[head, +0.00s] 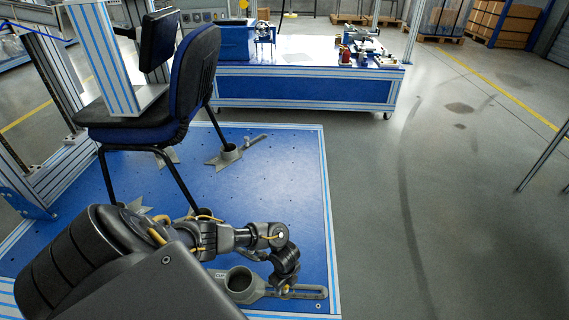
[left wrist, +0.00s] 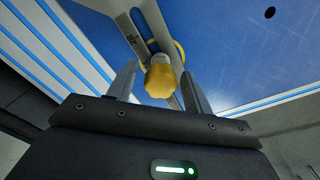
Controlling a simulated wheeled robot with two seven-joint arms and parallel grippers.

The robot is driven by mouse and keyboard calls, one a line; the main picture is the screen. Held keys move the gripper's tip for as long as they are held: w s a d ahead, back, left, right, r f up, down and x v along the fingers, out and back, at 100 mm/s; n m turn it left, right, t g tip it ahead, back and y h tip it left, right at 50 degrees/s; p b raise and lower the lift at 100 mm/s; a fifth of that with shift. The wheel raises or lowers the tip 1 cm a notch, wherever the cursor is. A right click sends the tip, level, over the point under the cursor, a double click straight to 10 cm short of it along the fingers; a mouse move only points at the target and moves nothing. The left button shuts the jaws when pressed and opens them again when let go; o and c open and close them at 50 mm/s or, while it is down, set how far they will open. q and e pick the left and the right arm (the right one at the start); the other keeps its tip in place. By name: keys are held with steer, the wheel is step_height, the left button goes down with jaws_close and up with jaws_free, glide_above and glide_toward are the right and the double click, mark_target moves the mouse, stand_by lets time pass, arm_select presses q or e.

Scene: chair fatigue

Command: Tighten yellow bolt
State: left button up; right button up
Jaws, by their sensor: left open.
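The yellow bolt (left wrist: 160,82) shows in the left wrist view as a rounded yellow knob, set on the slotted grey clamp (left wrist: 136,36) on the blue plate. My left gripper (left wrist: 159,72) is open, with one finger on each side of the bolt. Gaps show between the knob and both fingers. In the head view my left gripper (head: 284,279) is low over the slotted clamp arm (head: 308,292) near the plate's front right corner. The bolt is hidden there behind the gripper. My right gripper is not in view.
A dark chair (head: 193,80) stands on the blue test plate (head: 272,185), with another grey clamp (head: 229,153) at one leg. A frame post (head: 103,58) rises at the left. A blue workbench (head: 305,85) stands behind.

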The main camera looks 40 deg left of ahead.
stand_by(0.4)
arm_select(q)
steer(key=shift+r+n+p, duration=0.2)
steer(key=shift+n+p, duration=0.85)
steer(key=shift+n, duration=0.15)
steer(key=shift+f+n+p, duration=0.2)
steer(key=shift+n+p, duration=0.3)
steer(key=shift+n, duration=0.4)
steer(key=c, duration=0.9)
steer(key=m+b, duration=0.1)
steer(key=m, duration=0.1)
steer(key=shift+f+m, duration=0.1)
steer(key=shift+m, duration=0.3)
steer(key=shift+c, duration=0.2)
steer(key=shift+m, duration=0.6)
